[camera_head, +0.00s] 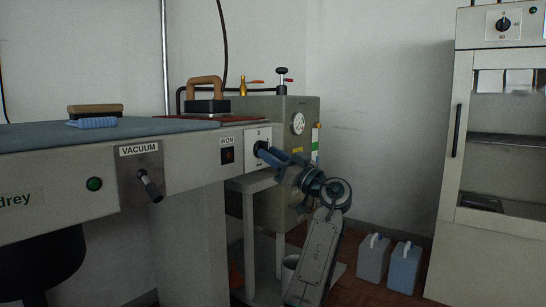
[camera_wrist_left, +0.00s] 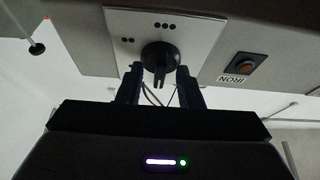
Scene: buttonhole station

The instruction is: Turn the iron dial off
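The iron dial (camera_head: 262,147) is a round black knob on a white plate at the right end of the board's front panel. In the left wrist view, which is upside down, the dial (camera_wrist_left: 160,58) has its grip bar pointing down the picture, and groups of dots mark the plate. My left gripper (camera_head: 270,156) is at the dial in the head view, partly covering it. In the wrist view its two fingers (camera_wrist_left: 160,84) stand apart on either side of the grip bar, with gaps visible; contact cannot be told. My right gripper is out of view.
An IRON rocker switch (camera_head: 227,155) sits beside the dial plate. A VACUUM lever (camera_head: 149,186) juts from the panel further left. An iron (camera_head: 207,97) stands on the board. A green boiler (camera_head: 298,150) is behind my arm; jugs (camera_head: 405,267) stand on the floor.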

